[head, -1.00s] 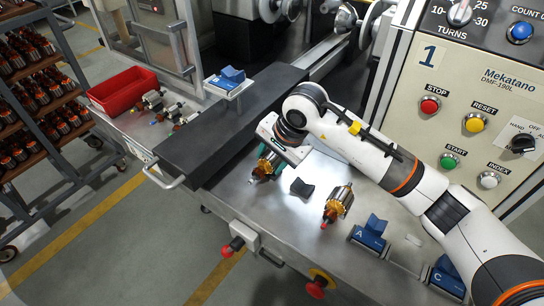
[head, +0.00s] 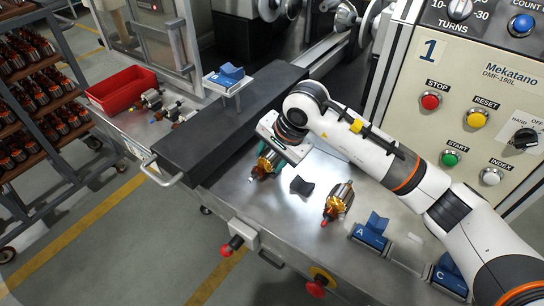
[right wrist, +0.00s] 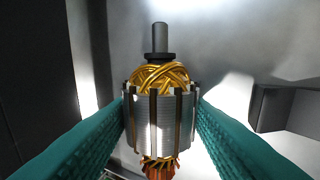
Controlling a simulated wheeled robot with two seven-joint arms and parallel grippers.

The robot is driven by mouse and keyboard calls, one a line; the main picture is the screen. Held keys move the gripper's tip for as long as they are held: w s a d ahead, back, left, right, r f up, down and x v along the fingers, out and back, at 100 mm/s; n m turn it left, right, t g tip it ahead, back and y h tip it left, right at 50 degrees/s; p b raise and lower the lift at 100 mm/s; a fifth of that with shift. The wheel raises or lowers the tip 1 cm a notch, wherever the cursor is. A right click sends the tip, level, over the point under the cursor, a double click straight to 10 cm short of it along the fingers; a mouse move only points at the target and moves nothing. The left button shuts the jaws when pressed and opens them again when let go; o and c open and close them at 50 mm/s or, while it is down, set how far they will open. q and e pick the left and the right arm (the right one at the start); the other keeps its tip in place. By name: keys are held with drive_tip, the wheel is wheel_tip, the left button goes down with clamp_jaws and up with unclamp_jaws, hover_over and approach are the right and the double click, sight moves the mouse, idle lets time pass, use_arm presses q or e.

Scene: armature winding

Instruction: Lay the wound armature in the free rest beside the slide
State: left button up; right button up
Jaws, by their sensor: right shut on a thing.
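My right gripper (right wrist: 160,122) has its teal fingers shut on a wound armature (right wrist: 162,110) with copper-gold windings, a grey slotted core and a steel shaft. In the head view this armature (head: 264,166) is partly hidden under my right gripper (head: 268,158), low over or on the metal table beside the black slide beam; I cannot tell whether it touches the table. A dark grey V-shaped rest (head: 302,186) stands empty just right of it and shows as a dark block in the wrist view (right wrist: 286,109). A second wound armature (head: 338,201) lies further right. My left gripper is not in view.
The black slide cover (head: 215,130) borders the table on the left. Blue rests marked A (head: 371,233) and C (head: 449,277) stand at the right. Another blue rest (head: 231,72) stands behind. A red bin (head: 123,90) and the control panel (head: 480,90) flank the area.

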drive_tip(key=shift+s+d+f, duration=0.15)
drive_tip(key=shift+s+f, duration=0.15)
drive_tip(key=shift+f, duration=0.45)
drive_tip(key=o, duration=1.3)
drive_tip(key=shift+c, duration=0.2)
drive_tip(key=shift+o, duration=0.2)
drive_tip(key=shift+w+b, duration=0.1)
drive_tip(key=shift+b, duration=0.2)
drive_tip(key=shift+f, duration=0.1)
drive_tip(key=shift+r+b, duration=0.3)
drive_tip(key=shift+r, duration=0.2)
drive_tip(key=b+v, duration=0.2)
drive_tip(key=v, duration=1)
drive_tip(key=shift+a+r+b, duration=0.25)
drive_tip(key=shift+r+b, duration=0.15)
drive_tip(key=shift+w, duration=0.2)
